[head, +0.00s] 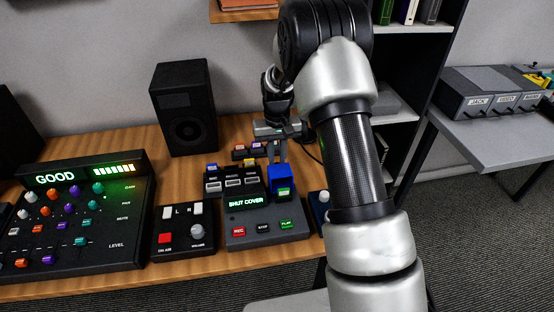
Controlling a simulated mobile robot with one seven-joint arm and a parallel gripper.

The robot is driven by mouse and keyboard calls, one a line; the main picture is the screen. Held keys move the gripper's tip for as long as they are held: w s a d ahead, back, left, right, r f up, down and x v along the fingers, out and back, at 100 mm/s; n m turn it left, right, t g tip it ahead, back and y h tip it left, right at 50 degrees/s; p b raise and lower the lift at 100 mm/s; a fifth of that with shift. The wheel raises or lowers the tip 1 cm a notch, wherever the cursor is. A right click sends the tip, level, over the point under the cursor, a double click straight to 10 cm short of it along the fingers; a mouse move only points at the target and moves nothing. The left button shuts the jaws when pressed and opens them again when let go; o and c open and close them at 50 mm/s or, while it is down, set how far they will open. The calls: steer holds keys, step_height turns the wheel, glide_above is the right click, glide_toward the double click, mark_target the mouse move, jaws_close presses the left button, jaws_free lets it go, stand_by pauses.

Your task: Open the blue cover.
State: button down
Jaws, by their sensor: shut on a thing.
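The blue cover (281,180) is a small upright blue piece on the right of the dark console on the desk. A green-topped piece (284,192) sits at its front. My gripper (278,158) reaches down from above, its fingertips at the cover's top edge, shut on it. The fingertips are small here, and how deep they grip cannot be told. The console's display (246,202) reads "SHUT COVER" in green.
Red, black and green buttons line the console's front (265,235). A small switch box (182,230) and a mixer (80,225) stand to the left, a black speaker (184,108) behind. Labelled bins (490,95) sit on a grey table at right.

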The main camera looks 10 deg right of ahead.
mark_target(278, 165)
steer(key=s+r+t+b, duration=0.1)
steer(key=t+b, duration=0.1)
steer(key=b, duration=0.1)
steer(key=shift+s+r, duration=0.1)
steer(key=shift+s, duration=0.1)
steer(key=shift+s+r+t, duration=0.3)
steer(key=shift+s+r, duration=0.1)
steer(key=shift+r, duration=0.2)
steer(key=shift+s, duration=0.2)
steer(key=c, duration=1.7)
jaws_free()
steer(key=shift+o, duration=0.2)
steer(key=shift+f, duration=0.1)
steer(key=p+v, duration=0.3)
steer(key=v, duration=1.4)
steer(key=shift+r, duration=0.25)
